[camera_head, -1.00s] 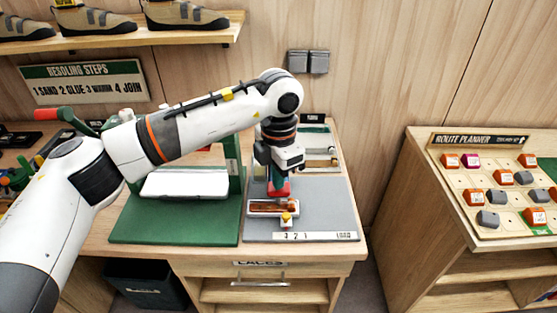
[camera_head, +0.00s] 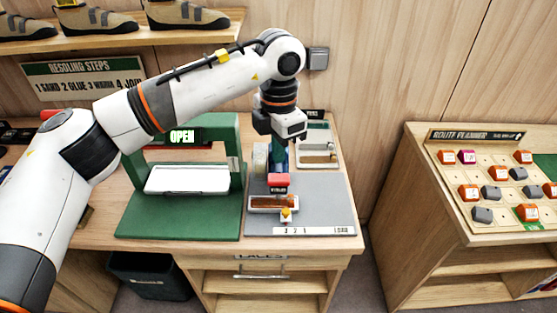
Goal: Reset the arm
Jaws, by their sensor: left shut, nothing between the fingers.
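My left arm comes in from the left and bends down over the workbench. My left gripper (camera_head: 278,165) points down, above the back of the grey mat (camera_head: 320,208); it is shut with nothing held. A red-topped block (camera_head: 278,183) stands just below the fingertips, partly hidden; I cannot tell whether they touch. In front of it lies a pale tray (camera_head: 256,209) with a brown strip (camera_head: 275,202) and a small yellow knob (camera_head: 286,213). My right gripper is not in view.
A green press frame (camera_head: 178,222) with a lit OPEN sign (camera_head: 182,137) stands left of the mat. A pale tray (camera_head: 318,158) sits behind the mat. A route planner board (camera_head: 500,190) is on a separate cabinet at right. A shoe shelf (camera_head: 120,37) is above.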

